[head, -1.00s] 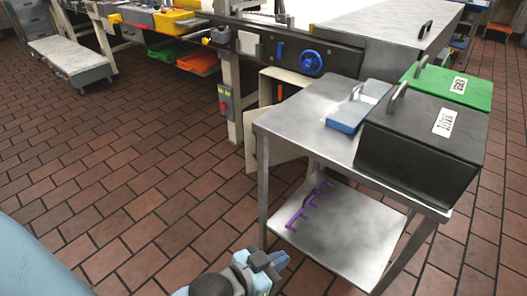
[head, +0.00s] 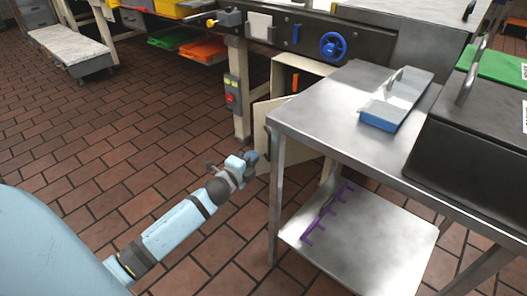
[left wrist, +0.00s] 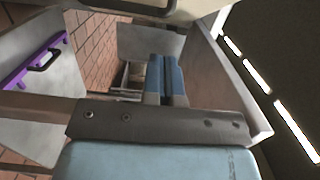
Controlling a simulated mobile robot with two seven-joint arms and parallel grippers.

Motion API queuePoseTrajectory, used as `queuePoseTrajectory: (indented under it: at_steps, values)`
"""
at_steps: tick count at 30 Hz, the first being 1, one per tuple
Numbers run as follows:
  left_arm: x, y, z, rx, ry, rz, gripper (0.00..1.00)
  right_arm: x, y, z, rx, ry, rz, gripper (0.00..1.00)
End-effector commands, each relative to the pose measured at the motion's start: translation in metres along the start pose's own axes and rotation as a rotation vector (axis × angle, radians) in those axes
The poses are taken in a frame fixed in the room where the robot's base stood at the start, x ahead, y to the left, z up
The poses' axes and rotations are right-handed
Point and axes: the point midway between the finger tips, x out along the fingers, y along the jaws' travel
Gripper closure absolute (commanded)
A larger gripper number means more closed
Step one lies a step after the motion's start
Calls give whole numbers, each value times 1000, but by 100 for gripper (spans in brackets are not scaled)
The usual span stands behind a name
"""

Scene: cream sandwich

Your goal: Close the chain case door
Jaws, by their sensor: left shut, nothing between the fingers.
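The chain case (head: 300,68) is a cream box under the machine, left of the steel table. Its cream door (head: 262,118) stands open and swung out, partly hidden behind a table leg. My left gripper (head: 250,160) is shut and empty, low in front of the door's left edge; I cannot tell whether it touches. In the left wrist view its blue fingertips (left wrist: 165,75) are together, with pale panels around them; I cannot tell which panel is the door. My right gripper is out of view.
The steel table (head: 330,110) with a lower shelf (head: 350,250) stands close on the right. A purple rack (head: 325,215) lies on that shelf. A red-buttoned control box (head: 233,95) hangs on a machine leg.

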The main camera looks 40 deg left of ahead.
Motion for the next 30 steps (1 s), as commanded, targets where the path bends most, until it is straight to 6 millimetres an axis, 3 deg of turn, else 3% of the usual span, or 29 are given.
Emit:
queuePoseTrajectory:
  at_steps: [9, 15, 30]
  values:
    - [58, 2, -1, -3, 0, -2, 100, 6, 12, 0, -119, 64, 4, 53]
    - [81, 1, -1, -5, 1, -1, 100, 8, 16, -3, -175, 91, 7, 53]
    - [87, 0, -1, -7, 2, 2, 100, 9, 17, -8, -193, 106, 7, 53]
